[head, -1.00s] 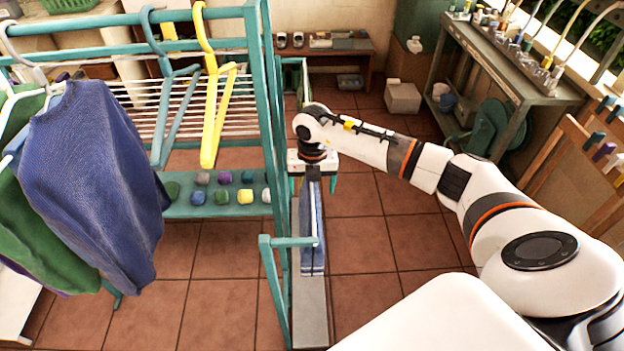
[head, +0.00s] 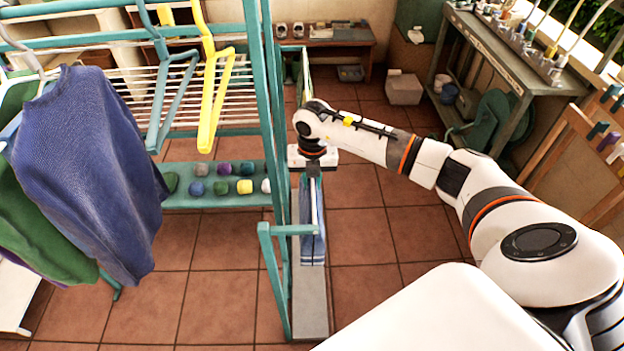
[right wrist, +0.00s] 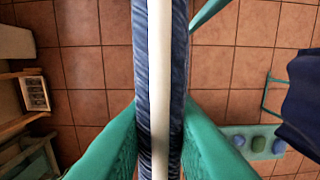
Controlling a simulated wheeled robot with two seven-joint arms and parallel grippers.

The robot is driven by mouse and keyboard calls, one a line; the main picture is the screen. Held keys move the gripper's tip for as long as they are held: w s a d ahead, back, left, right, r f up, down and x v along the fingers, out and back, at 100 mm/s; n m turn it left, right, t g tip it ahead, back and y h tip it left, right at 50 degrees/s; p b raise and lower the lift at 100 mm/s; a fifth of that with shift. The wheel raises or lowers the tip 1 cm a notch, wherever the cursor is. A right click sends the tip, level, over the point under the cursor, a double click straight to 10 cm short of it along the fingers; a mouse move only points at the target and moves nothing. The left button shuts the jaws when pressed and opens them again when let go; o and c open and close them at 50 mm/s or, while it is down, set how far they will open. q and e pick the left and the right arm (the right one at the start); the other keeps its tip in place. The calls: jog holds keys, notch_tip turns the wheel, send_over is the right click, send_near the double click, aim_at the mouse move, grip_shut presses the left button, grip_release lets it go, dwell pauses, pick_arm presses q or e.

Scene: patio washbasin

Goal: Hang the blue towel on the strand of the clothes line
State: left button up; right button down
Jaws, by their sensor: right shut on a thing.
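The blue towel (head: 317,240) hangs narrow and edge-on below my right gripper, beside the teal frame in the head view. It has paler stripes near its lower end. My right gripper (head: 313,172) is shut on it from above. In the right wrist view the green fingers (right wrist: 158,135) stand on either side of the towel (right wrist: 176,60). A pale strip (right wrist: 158,70) runs lengthwise between its two blue sides; I cannot tell whether it is the strand or part of the towel. My left gripper is not in view.
The teal clothes rack (head: 275,120) stands close left of my right gripper, with a short near post (head: 272,275). A blue sweater (head: 90,170) and yellow hanger (head: 212,100) hang left. A shelf (head: 215,198) holds several coloured lumps.

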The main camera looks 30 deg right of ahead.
notch_tip(320, 180, up, 29)
jog(key=p, duration=1.4)
jog(key=shift+d, duration=0.1)
jog(key=s+d+b, duration=0.4)
jog(key=s+d, duration=0.5)
jog(key=d, duration=0.5)
jog(key=shift+d+r+b, duration=0.2)
jog(key=shift+r+b, duration=0.15)
jog(key=shift+r, duration=0.1)
